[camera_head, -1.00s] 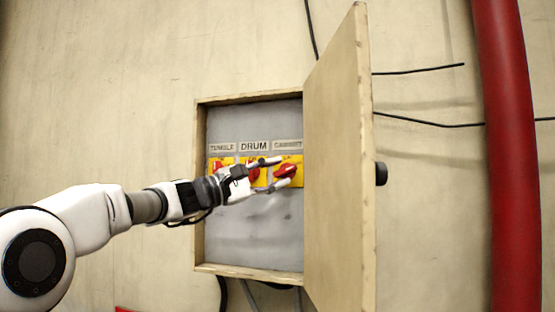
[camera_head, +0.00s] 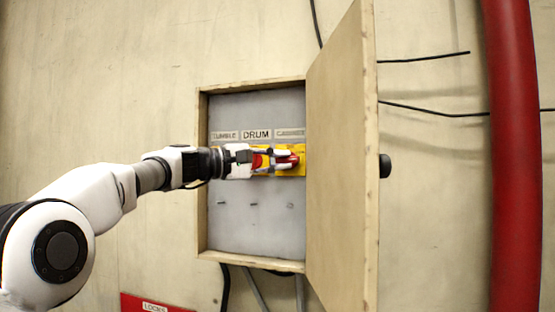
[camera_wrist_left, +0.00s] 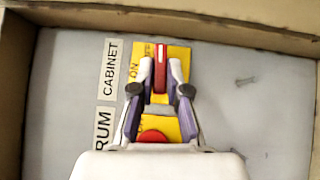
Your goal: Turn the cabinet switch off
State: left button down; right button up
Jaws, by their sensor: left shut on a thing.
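The cabinet switch (camera_head: 290,160) is a red knob on a yellow plate under the CABINET label, at the right in the open box. It also shows in the left wrist view (camera_wrist_left: 160,68), its red handle running up the picture between the fingers. My left gripper (camera_head: 286,161) reaches in from the left and is shut on this red handle, a finger on each side. The fingers show in the left wrist view (camera_wrist_left: 160,80). The drum switch (camera_head: 262,160) is partly hidden behind the gripper, and the tumble switch is hidden. My right gripper is not in view.
The wooden box (camera_head: 202,200) is open, its door (camera_head: 342,160) swung out just right of the switch. A red pipe (camera_head: 516,160) runs down the wall at the right. The lower part of the grey panel (camera_head: 250,225) is free.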

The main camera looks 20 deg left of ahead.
pick_arm(q)
jog(key=shift+r+m, duration=0.3)
jog(key=shift+m, duration=0.1)
jog(key=c, duration=1.2)
grip_release()
jog(key=shift+o, duration=0.2)
jog(key=shift+w+f+y, duration=0.25)
jog(key=shift+w+y, duration=0.05)
jog(key=shift+w, duration=0.05)
jog(key=v, duration=1.1)
jog(key=shift+s+a, duration=0.2)
jog(key=shift+a, duration=0.1)
jog(key=shift+s+a+r, duration=0.1)
